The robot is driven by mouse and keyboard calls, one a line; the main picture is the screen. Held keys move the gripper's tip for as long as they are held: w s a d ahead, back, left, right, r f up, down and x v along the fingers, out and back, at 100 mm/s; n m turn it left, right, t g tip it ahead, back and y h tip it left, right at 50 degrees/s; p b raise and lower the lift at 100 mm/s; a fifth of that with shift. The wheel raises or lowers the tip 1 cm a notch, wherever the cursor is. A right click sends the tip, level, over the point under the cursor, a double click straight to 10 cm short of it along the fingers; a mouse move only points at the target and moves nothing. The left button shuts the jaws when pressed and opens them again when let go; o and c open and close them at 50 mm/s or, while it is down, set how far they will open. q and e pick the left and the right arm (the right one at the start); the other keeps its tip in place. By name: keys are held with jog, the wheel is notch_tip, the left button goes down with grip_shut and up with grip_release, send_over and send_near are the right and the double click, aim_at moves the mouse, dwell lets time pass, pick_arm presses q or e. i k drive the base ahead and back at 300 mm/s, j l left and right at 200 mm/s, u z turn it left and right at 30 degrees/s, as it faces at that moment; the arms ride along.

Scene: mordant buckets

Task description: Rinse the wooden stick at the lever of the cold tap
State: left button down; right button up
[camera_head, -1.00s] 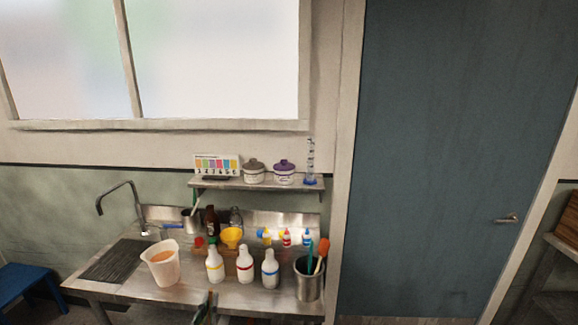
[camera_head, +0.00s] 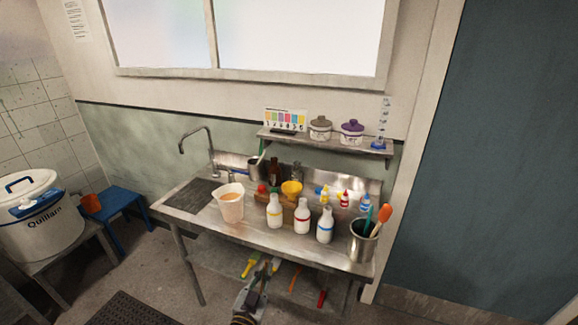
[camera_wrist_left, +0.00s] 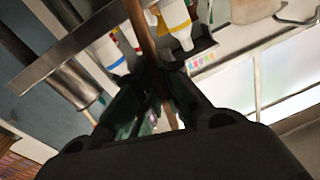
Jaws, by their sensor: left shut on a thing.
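My left gripper (camera_head: 264,268) is low in front of the sink bench in the head view. In the left wrist view the gripper (camera_wrist_left: 160,85) is shut on the brown wooden stick (camera_wrist_left: 147,38), which runs up between the fingers to the top edge. The stick is hard to make out in the head view. The tap (camera_head: 209,145) rises at the back left of the bench, with a small blue lever (camera_head: 239,177) near its base. The gripper is apart from the tap, lower and to its right. My right gripper is not in view.
On the steel bench (camera_head: 205,220) stand a white bucket (camera_head: 231,208) with orange liquid, several white bottles (camera_head: 301,219) and a steel pot (camera_head: 362,245) of tools. A shelf (camera_head: 330,142) hangs behind. A blue stool (camera_head: 118,200) and white Quillan tub (camera_head: 40,225) are left.

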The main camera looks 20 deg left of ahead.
aim_at(230, 171)
jog(key=i+j+u, duration=0.1)
jog(key=j+u, duration=0.3)
jog(key=i+j+u, duration=0.15)
jog(key=j+u, duration=0.2)
